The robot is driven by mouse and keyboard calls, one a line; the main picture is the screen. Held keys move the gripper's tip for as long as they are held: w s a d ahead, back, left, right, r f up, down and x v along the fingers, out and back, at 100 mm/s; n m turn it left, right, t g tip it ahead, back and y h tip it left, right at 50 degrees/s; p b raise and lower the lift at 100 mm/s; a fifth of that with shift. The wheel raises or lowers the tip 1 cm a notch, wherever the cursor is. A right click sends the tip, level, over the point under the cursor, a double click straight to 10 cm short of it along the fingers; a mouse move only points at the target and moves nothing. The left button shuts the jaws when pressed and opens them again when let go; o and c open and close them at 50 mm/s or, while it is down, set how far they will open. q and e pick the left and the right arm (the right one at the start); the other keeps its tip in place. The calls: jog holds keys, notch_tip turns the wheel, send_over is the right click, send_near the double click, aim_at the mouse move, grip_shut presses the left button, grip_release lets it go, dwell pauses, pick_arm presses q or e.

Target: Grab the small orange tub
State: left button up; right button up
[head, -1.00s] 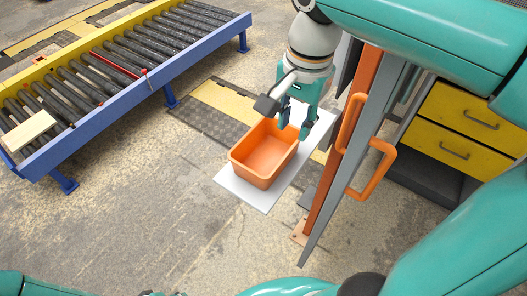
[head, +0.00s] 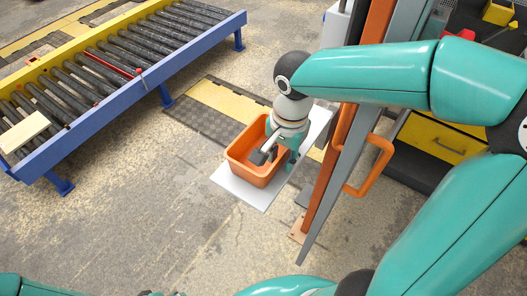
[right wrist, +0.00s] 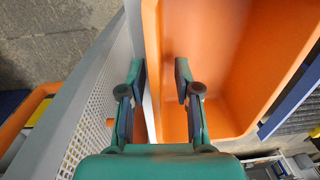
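The small orange tub (head: 240,168) stands upright on a white board (head: 243,194) in the head view. My right gripper (head: 280,162) is down at the tub's right side, partly hiding that wall. In the right wrist view the tub (right wrist: 235,60) fills the upper right, and the gripper (right wrist: 160,82) is open with gaps beside the wall. One finger is outside the tub and the other is over its inside, with the side wall between them. The fingers do not appear closed on it. My left gripper cannot be made out in the head view.
An orange post (head: 325,178) and a grey panel with an orange handle (head: 371,167) stand close to the right of the board. A roller conveyor (head: 110,75) with a wooden block (head: 23,131) is at the left. Yellow drawers (head: 440,138) stand farther right. The floor in front is clear.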

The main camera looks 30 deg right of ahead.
jog(key=shift+f, duration=0.15)
grip_shut()
dwell(0.4)
